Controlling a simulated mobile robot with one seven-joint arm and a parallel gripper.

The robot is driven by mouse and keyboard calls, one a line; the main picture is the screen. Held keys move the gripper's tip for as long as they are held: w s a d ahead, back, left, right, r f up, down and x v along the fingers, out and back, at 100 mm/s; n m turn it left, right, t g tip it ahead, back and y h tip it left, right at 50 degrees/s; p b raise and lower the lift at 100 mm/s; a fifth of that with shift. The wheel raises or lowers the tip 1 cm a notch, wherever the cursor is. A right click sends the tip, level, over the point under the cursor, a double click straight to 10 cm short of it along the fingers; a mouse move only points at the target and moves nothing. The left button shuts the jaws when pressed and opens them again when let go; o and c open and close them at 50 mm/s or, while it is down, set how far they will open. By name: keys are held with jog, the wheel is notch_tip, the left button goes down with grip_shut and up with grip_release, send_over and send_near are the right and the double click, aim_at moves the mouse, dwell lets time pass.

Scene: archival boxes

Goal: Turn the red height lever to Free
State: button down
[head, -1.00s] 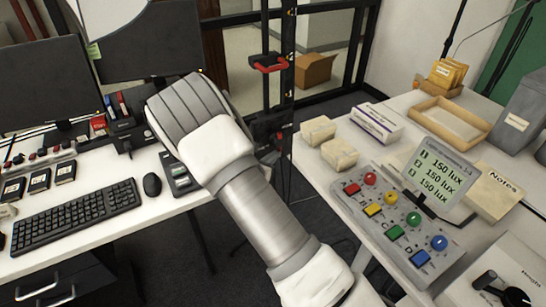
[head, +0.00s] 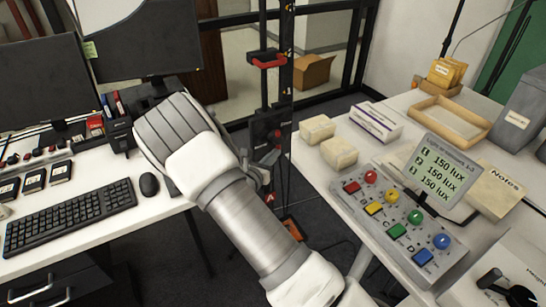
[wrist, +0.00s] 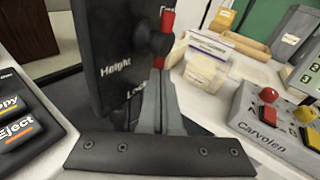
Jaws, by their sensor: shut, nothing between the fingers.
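The red height lever (wrist: 167,20) shows at the top of the wrist view. It points up from a black hub (wrist: 154,38) on a dark upright panel (wrist: 113,55). The panel reads "Height", with "Lock" lower down; a further label behind the lever is mostly covered. My gripper (wrist: 159,78) is shut and empty, its fingers just below the hub and close to the panel's right side. I cannot tell whether they touch it. In the head view the panel (head: 266,128) is partly in sight on the black post, and my wrist covers most of the gripper.
A separate red handle (head: 270,63) sits higher on the post. The left desk holds a keyboard (head: 70,215) and mouse (head: 149,185). The right table holds a button box (head: 395,225) and pale blocks (head: 339,152).

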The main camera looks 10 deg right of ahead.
jog(key=d+n+t+b, duration=0.1)
jog(key=n+t+b, duration=0.1)
jog(key=n+t, duration=0.2)
jog(key=w+d+n+t+b, duration=0.1)
jog(key=d+n+t+b, duration=0.1)
jog(key=n+t+b, duration=0.1)
jog(key=d+n+t+b, duration=0.1)
jog(key=n+t+b, duration=0.1)
jog(key=n+t, duration=0.3)
jog(key=shift+w+d+f+b, duration=0.2)
jog(key=shift+w+d+b, duration=0.1)
jog(key=shift+d+b, duration=0.1)
jog(key=d+f+v, duration=0.1)
jog(key=v, duration=1.3)
jog(key=shift+w+b, duration=0.3)
jog(key=shift+r+h, duration=0.1)
jog(key=shift+h, duration=0.2)
